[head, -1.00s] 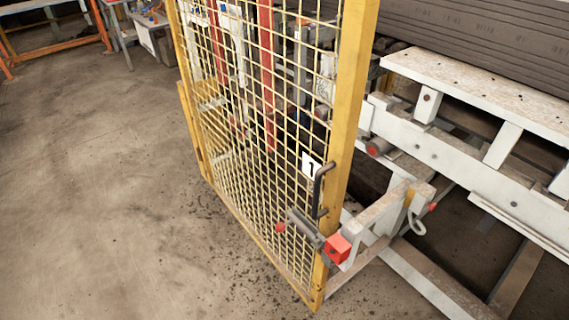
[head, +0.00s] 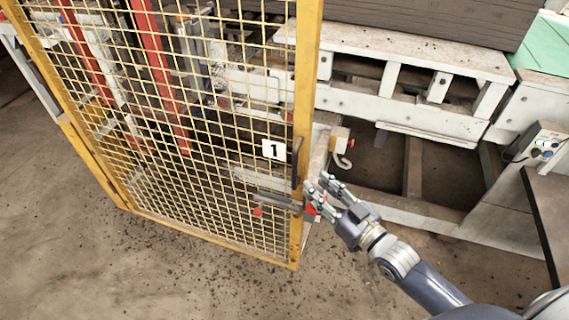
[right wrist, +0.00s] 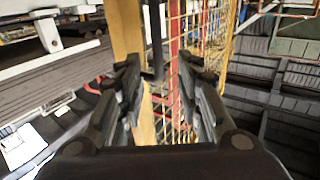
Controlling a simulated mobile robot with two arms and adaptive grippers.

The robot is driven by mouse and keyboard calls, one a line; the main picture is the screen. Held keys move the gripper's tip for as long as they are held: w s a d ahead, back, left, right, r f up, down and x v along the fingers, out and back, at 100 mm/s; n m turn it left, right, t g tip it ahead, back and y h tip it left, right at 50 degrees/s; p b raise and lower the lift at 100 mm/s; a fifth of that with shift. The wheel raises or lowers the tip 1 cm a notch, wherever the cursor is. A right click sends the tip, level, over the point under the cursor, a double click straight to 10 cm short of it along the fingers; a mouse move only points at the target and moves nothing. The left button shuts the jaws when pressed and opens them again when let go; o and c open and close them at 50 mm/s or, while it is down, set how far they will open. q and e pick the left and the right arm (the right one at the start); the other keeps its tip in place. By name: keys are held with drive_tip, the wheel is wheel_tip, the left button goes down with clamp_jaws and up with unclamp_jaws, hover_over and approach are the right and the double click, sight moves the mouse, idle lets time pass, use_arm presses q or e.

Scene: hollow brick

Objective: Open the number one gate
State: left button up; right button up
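The number one gate (head: 210,130) is a yellow frame with wire mesh and a white "1" sign (head: 273,149). A dark upright handle (head: 297,163) is fixed by its right post (head: 307,100). A latch bar (head: 278,201) with a red knob (head: 258,211) lies below the handle, across the gate's edge. A red block (head: 312,209) at its right end is partly hidden by my right gripper (head: 316,183). That gripper is open and empty, just right of the post near handle and latch. In the right wrist view its fingers (right wrist: 160,68) are apart, with yellow post and mesh beyond. My left gripper is out of view.
A white steel frame (head: 400,105) with a hook (head: 343,161) stands behind and right of the gate. A control box with buttons (head: 542,147) is at the far right. Bare concrete floor (head: 170,285) lies free in front of the gate.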

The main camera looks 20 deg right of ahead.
sight(296, 166)
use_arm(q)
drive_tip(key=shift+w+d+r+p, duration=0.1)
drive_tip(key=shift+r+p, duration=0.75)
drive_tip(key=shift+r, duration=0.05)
use_arm(e)
drive_tip(key=shift+x, duration=5.2)
drive_tip(key=shift+d, duration=0.15)
clamp_jaws()
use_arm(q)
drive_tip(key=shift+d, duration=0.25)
